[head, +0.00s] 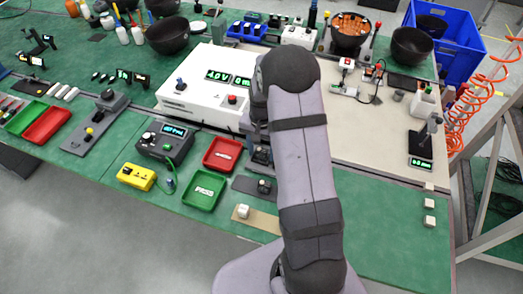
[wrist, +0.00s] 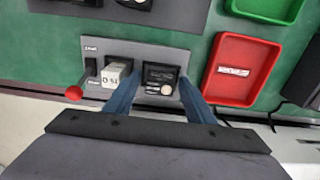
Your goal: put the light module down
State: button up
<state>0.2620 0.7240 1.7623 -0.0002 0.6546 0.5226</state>
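In the wrist view my gripper (wrist: 160,84) has its two blue fingers on either side of a dark module (wrist: 161,74) with a small pale label and a round pale spot. The finger gaps are too small to tell whether they press on it. The dark module sits at a grey panel (wrist: 188,55). A pale module (wrist: 116,74) with dark markings stands on the same panel, just left of the left finger. I cannot tell which of the two is the light module. In the head view my arm hides the gripper and most of this panel (head: 262,154).
A red tray (wrist: 207,87) lies right of the panel, with a green tray (wrist: 290,8) beyond it. A red knob (wrist: 73,93) sticks out at the panel's left. Another grey plate with dark parts (wrist: 194,12) is behind. A white instrument box (head: 190,90) stands nearby.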

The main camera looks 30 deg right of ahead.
aim_at(262, 150)
notch_tip(262, 150, up, 12)
jog(key=b, duration=0.3)
jog(key=s+a+f+n, duration=0.2)
jog(key=s+a+n, duration=0.2)
jog(key=s, duration=0.6)
jog(key=s+a+f+n, duration=0.1)
jog(key=s+a+n, duration=0.4)
jog(key=s, duration=0.5)
jog(key=shift+a+f, duration=0.35)
jog(key=shift+a, duration=0.8)
